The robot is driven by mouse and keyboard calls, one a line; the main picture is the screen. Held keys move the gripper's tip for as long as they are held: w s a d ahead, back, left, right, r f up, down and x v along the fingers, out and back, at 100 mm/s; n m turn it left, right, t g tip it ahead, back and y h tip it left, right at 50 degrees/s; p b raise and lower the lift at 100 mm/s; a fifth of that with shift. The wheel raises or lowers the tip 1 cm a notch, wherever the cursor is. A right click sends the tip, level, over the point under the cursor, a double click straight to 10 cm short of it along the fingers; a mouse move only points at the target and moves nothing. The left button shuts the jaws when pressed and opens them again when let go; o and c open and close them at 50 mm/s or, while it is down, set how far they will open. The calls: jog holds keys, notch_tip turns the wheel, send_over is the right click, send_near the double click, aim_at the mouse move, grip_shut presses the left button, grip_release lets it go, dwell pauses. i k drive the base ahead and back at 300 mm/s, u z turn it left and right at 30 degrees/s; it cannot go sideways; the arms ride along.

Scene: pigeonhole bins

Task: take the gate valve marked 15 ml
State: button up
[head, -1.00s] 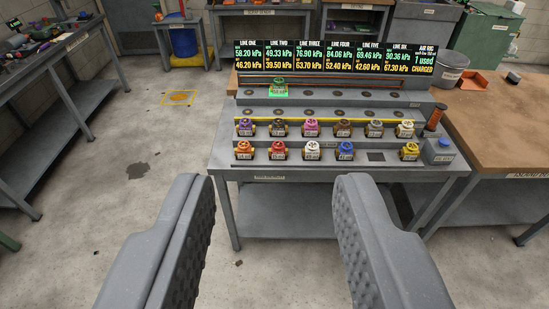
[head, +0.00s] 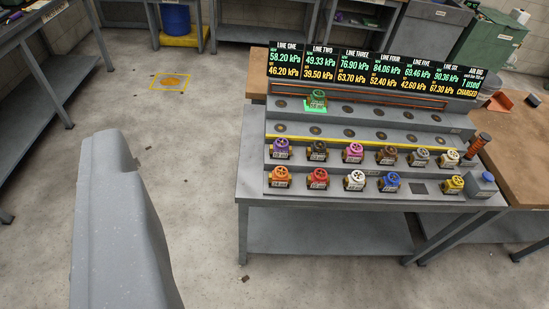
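Several gate valves with coloured handwheels stand in two rows on the stepped grey rack (head: 385,205); their labels are too small to read, so I cannot tell which is 15 ml. The front row has an orange (head: 280,177), a red (head: 317,179), a white (head: 354,180), a blue (head: 389,182) and a yellow valve (head: 453,185). Behind are purple (head: 281,149), dark (head: 317,150), magenta (head: 352,152), brown (head: 386,155), grey (head: 420,158) and cream (head: 450,158) ones. One finger of my gripper (head: 118,190) shows, apart from the valves; the other is not distinguishable.
A green valve (head: 317,98) stands on a lit green pad on an upper step. Display panels (head: 375,70) rise behind. A blue-capped container (head: 484,184) stands at the rack's right end. The floor (head: 195,170) left of the bench is mostly clear.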

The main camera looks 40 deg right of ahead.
aim_at(318, 180)
jog(key=z, duration=0.25)
jog(key=i, duration=1.2)
jog(key=z, duration=0.75)
